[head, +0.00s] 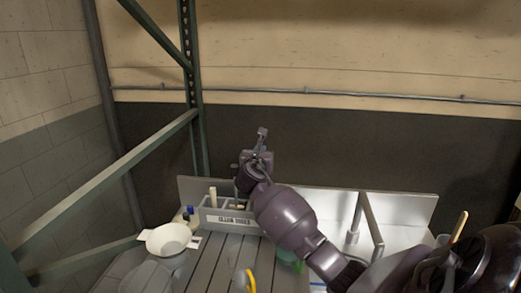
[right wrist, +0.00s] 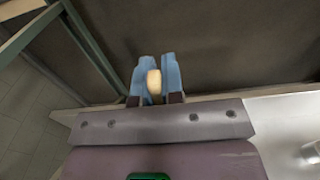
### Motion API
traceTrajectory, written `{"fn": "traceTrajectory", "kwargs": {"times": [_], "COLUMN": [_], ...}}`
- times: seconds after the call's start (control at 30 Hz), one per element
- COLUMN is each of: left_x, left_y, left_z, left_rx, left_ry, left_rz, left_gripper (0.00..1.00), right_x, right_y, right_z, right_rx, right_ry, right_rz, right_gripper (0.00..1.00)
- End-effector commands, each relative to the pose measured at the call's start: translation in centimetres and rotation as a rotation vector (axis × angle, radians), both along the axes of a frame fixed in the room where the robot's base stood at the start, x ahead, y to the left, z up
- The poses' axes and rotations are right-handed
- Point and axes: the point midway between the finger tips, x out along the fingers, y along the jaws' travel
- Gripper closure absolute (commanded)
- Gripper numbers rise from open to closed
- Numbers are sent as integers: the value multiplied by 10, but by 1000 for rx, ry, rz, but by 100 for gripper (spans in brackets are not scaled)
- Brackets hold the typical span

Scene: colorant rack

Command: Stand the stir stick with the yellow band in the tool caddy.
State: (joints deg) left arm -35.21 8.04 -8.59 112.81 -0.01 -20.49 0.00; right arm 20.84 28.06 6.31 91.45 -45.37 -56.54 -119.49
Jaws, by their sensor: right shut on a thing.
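The tool caddy (head: 208,228) is a grey divided box with a white label, at the back of the bench. A pale upright piece (head: 212,195) stands in its left part. My right gripper (head: 262,134) is raised above and behind the caddy. It is shut on a tan stick (right wrist: 154,82), seen nearly end-on between the blue finger pads in the right wrist view. No yellow band shows on it, so I cannot tell its colour mark. My right arm hides part of the caddy's right side. My left gripper is not in view.
A white bowl (head: 168,238) and small dark-capped bottles (head: 188,214) stand left of the caddy. A yellow curved item (head: 250,281) and a green item (head: 288,257) are near the front. Another wooden stick (head: 459,226) shows at the right. A green metal post (head: 193,90) rises at left.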

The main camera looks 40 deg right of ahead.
Motion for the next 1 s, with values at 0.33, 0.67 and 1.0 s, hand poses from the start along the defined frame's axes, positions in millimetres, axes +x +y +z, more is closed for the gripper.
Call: {"fn": "traceTrajectory", "kwargs": {"times": [0.33,0.67,1.0], "left_x": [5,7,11], "left_y": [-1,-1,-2], "left_z": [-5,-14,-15], "left_rx": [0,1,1], "left_ry": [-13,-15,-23], "left_rz": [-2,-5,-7], "left_gripper": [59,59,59], "right_x": [0,0,0], "right_y": [0,0,0], "right_z": [-29,-56,-69], "right_rx": [0,-1,0], "right_ry": [0,2,0], "right_rz": [0,0,0], "right_gripper": [100,100,100]}}
